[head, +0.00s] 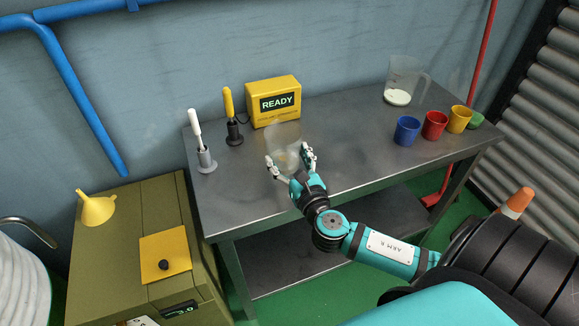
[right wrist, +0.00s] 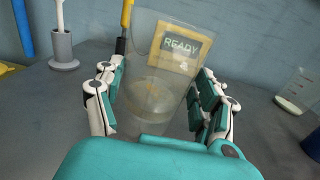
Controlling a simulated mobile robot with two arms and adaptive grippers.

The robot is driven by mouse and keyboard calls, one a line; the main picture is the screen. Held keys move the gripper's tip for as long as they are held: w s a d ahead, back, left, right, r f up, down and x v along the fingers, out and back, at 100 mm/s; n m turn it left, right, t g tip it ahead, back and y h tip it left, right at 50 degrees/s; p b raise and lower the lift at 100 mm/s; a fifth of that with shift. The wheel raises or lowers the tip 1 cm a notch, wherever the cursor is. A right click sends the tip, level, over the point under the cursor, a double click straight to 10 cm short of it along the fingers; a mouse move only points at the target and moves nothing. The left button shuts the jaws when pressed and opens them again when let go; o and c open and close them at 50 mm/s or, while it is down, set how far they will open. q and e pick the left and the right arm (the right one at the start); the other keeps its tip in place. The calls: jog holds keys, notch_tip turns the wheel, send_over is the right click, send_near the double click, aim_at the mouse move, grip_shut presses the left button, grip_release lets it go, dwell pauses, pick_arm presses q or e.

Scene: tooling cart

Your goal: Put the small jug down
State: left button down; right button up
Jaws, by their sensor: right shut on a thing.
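The small jug (head: 284,143) is clear, with a little pale stuff low inside. My right gripper (head: 290,162) is shut on it, over the left-middle of the steel table (head: 345,155). In the right wrist view the jug (right wrist: 158,80) stands between the two fingers of my right gripper (right wrist: 160,105) and looks slightly tilted. I cannot tell whether its base touches the tabletop. My left gripper is not in view.
A yellow READY box (head: 273,101) stands behind the jug. A yellow-handled tool (head: 230,115) and a white-handled tool (head: 200,140) stand in holders to the left. A larger jug (head: 402,80) and blue (head: 407,130), red (head: 434,125) and yellow (head: 459,119) cups are on the right.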

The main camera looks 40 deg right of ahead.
aim_at(289, 169)
jog(key=shift+w+d+f, duration=0.1)
jog(key=shift+d+f, duration=0.1)
jog(key=shift+f+b, duration=0.5)
jog(key=shift+f, duration=1)
jog(key=shift+a, duration=0.1)
jog(key=shift+f, duration=0.2)
jog(key=o, duration=1.5)
jog(key=shift+o, duration=0.2)
